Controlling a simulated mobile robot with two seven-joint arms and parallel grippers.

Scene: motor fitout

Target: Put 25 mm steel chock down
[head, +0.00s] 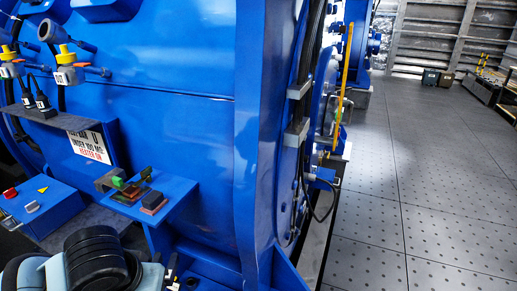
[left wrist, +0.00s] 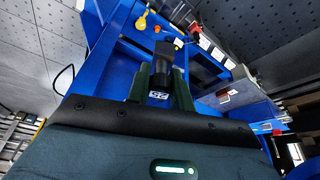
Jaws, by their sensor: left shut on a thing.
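In the left wrist view, my left gripper (left wrist: 161,78) is shut on the dark 25 mm steel chock (left wrist: 163,58), which has a white label reading 25 at its near end. The two dark green fingers press on its sides, and its far end sticks out beyond them. Blue metalwork lies beyond the chock. I cannot tell whether the chock touches it. In the head view my left arm comes in at the bottom left, and the held chock cannot be made out. My right gripper is in neither view.
A blue shelf (head: 181,191) on the large blue motor housing (head: 180,100) carries several small green, grey and reddish-brown blocks. A blue box (head: 55,212) with red and grey buttons stands left of it, below a white warning sign (head: 90,146). Open floor (head: 420,190) lies to the right.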

